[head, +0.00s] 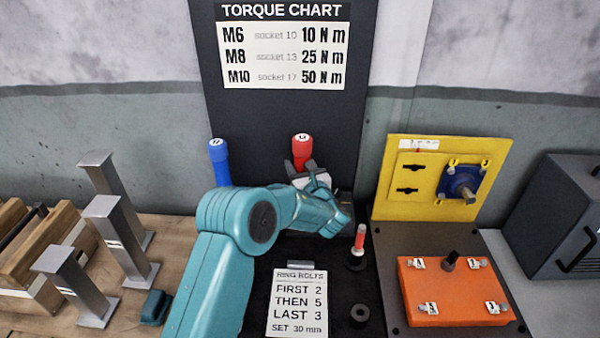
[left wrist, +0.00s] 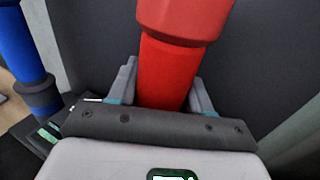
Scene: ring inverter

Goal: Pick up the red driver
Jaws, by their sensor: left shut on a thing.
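The red driver (head: 301,146) stands upright in front of the black back panel, with a white label marked 13 on its top. My left gripper (head: 303,170) is shut on its red handle from the front. In the left wrist view the red driver (left wrist: 168,70) rises between the two fingers (left wrist: 160,92), one on each side. The lower part of the driver is hidden behind my gripper and arm, so I cannot tell whether it rests in a holder. My right gripper is not in view.
A blue driver (head: 219,160) stands to the left, close to my arm; it also shows in the left wrist view (left wrist: 22,50). A yellow panel (head: 445,150) and an orange box (head: 450,290) are at right. Grey metal posts (head: 125,240) stand at left.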

